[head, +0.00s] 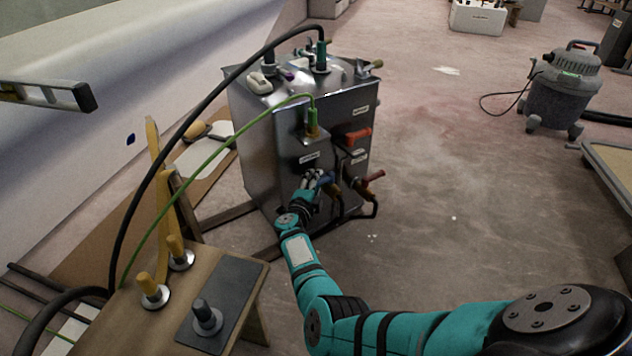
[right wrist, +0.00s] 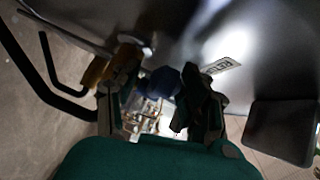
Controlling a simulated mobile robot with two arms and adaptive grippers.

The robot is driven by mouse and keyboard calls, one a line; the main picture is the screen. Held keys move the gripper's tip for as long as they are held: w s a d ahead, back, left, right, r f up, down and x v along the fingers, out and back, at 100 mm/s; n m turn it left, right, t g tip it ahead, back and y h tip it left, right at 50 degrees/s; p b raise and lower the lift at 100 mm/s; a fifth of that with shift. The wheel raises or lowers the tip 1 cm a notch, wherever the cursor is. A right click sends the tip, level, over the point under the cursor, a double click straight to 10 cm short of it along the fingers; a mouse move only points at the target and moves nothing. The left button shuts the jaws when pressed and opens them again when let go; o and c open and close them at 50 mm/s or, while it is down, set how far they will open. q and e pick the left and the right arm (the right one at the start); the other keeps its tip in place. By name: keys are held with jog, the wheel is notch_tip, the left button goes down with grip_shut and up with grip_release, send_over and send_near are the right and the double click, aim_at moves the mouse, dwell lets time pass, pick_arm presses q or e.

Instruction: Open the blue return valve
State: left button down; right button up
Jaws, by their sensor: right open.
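The blue return valve's handle (head: 326,179) is low on the front of the steel tank (head: 262,150) in the head view. My right gripper (head: 312,181) is open at the handle and hides part of it. In the right wrist view the blue handle (right wrist: 160,82) shows between the two dark fingers of the gripper (right wrist: 162,100), near their tips. I cannot tell whether a finger touches it. My left gripper is not in view.
A red handle (head: 357,136) and a red-handled brass valve (head: 371,180) are to the right on the tank. Dark pipes run below them. A wooden bench (head: 235,288) with capped fittings stands at front left. A green cable (head: 200,172) arches to the tank. Open floor lies right.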

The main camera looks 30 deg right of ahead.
grip_shut()
jog(key=shift+s, duration=0.15)
dwell(0.4)
